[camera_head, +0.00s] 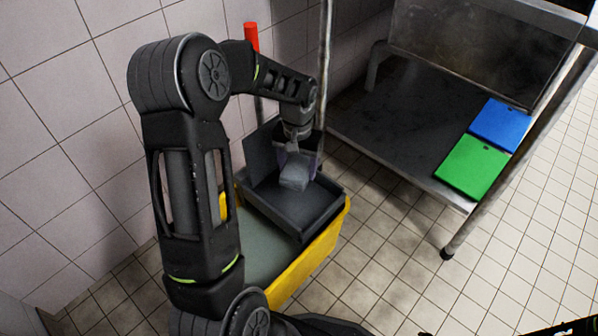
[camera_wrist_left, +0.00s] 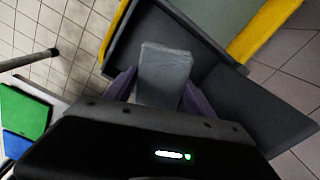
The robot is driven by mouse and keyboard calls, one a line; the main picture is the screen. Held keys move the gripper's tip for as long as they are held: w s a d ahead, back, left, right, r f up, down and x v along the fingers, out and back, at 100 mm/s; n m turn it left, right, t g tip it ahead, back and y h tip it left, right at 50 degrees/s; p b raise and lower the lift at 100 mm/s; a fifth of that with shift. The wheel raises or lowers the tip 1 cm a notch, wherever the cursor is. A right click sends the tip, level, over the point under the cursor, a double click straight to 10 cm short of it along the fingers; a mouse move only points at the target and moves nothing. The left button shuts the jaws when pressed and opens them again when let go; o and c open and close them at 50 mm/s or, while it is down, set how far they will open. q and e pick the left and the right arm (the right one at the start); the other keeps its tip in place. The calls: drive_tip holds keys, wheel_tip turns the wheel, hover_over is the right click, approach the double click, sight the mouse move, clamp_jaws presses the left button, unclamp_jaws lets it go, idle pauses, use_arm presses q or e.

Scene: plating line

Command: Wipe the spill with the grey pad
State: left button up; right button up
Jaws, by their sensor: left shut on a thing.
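My left gripper (camera_head: 298,152) is shut on the grey pad (camera_head: 294,174), a light grey block. It holds the pad above the dark grey tray-like part (camera_head: 318,224) on top of a yellow bucket (camera_head: 306,272). In the left wrist view the pad (camera_wrist_left: 164,72) sits between the two purplish fingers of the gripper (camera_wrist_left: 158,92). The dark tray lies behind it there. I cannot tell whether the pad touches the tray. No spill shows clearly in either view. My right gripper is not in view.
A metal table with a lower shelf (camera_head: 400,125) stands to the right. A green board (camera_head: 472,167) and a blue board (camera_head: 499,125) lie on that shelf. A red-topped pole (camera_head: 251,38) rises behind the bucket by the tiled wall. The tiled floor (camera_head: 400,300) at front right is clear.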

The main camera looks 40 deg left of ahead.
use_arm(q)
drive_tip(key=w+d+r+m, duration=0.1)
drive_tip(key=w+d+r, duration=0.3)
drive_tip(key=d+r, duration=0.4)
drive_tip(key=w+d+r+m, duration=0.2)
drive_tip(key=w+d+r, duration=0.2)
drive_tip(key=d+r, duration=0.4)
drive_tip(key=shift+d+r, duration=0.15)
drive_tip(key=shift+d, duration=0.85)
